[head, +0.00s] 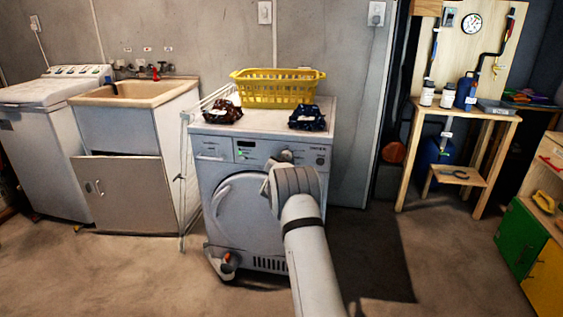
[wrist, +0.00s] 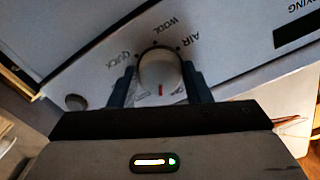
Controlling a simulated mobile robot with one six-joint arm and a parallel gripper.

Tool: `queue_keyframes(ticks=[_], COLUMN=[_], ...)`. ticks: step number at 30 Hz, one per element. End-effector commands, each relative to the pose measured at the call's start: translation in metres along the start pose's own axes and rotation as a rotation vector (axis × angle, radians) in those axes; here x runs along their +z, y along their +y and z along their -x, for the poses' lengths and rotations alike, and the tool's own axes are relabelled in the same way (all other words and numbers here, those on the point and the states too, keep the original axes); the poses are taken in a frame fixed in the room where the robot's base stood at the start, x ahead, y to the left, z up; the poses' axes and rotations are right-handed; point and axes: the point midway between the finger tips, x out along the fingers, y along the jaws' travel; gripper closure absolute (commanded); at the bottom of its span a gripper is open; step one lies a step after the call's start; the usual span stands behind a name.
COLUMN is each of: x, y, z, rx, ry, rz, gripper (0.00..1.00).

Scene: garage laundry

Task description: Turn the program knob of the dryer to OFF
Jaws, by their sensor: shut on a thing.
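The dryer (head: 215,172) is the white front-loading machine in the middle of the head view, with its round door shut. Its program knob (wrist: 160,68) is a round whitish knob with a red mark, seen in the wrist view. The labels QUICK, WOOL and AIR show around it, upside down or slanted in the picture. The red mark points toward my gripper, at the bottom of the picture, where the panel lettering is hidden. My gripper (wrist: 160,88) has its two dark fingers on either side of the knob, shut on it. In the head view my arm covers the knob.
A yellow basket (head: 277,90) and two dark patterned bundles, left (head: 223,111) and right (head: 307,118), sit on the dryer top. A sink cabinet (head: 130,190) stands left, a wooden workbench (head: 470,113) right. The floor in front is mostly clear.

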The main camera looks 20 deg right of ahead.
Motion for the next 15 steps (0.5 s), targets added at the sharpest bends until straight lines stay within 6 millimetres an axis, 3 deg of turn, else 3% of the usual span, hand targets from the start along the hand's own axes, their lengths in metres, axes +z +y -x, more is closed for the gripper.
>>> queue_keyframes(ticks=[1,15], x=[-0.0115,-0.0118], y=[-0.0021,-0.0033], z=[-0.0024,-0.0023], rx=[-0.002,0.0], ry=[0.019,0.02], rz=[0.037,0.368], gripper=[0.79,0.79])
